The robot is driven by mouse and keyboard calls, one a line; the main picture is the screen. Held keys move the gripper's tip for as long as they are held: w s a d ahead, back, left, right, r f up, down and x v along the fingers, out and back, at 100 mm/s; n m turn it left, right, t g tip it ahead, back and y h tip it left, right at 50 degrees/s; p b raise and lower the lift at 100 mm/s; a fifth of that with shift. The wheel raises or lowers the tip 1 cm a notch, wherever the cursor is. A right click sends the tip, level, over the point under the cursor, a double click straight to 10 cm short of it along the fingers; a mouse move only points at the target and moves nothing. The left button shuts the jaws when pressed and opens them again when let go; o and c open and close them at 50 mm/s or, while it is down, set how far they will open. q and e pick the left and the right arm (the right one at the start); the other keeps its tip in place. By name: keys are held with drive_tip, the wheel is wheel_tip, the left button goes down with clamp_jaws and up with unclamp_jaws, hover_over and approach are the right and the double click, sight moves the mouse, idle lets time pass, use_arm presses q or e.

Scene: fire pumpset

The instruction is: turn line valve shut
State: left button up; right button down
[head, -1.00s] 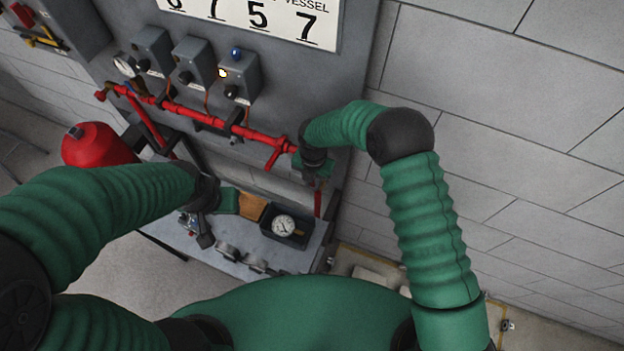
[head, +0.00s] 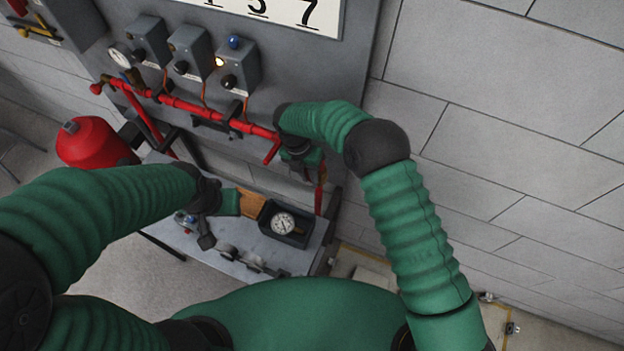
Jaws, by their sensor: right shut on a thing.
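A red pipe line (head: 200,108) runs along the grey panel, with a short red branch (head: 271,152) slanting down near its right end. My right gripper (head: 308,162) is at that right end, where the line valve is, and is shut on a part that the gripper and wrist mostly hide. I take this to be the valve's handle, but its angle cannot be seen. My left gripper (head: 206,241) hangs over the grey bench, left of a gauge in a dark tray; its finger opening is unclear.
The bench (head: 240,262) carries the dark gauge tray (head: 285,224), a brown block (head: 250,205) and small fittings. Several grey switch boxes (head: 188,52) sit above the pipe. A red vessel (head: 92,143) stands at left. The block wall (head: 500,130) at right is clear.

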drive_tip(key=shift+w+a, duration=0.15)
drive_tip(key=shift+a, duration=0.15)
drive_tip(key=shift+r, duration=0.15)
drive_tip(key=c, duration=1.5)
unclamp_jaws()
drive_tip(key=shift+c, duration=0.2)
drive_tip(key=shift+o, duration=1)
use_arm(q)
drive_tip(key=shift+a+f, duration=0.25)
drive_tip(key=shift+f, duration=0.25)
drive_tip(key=shift+f, duration=0.1)
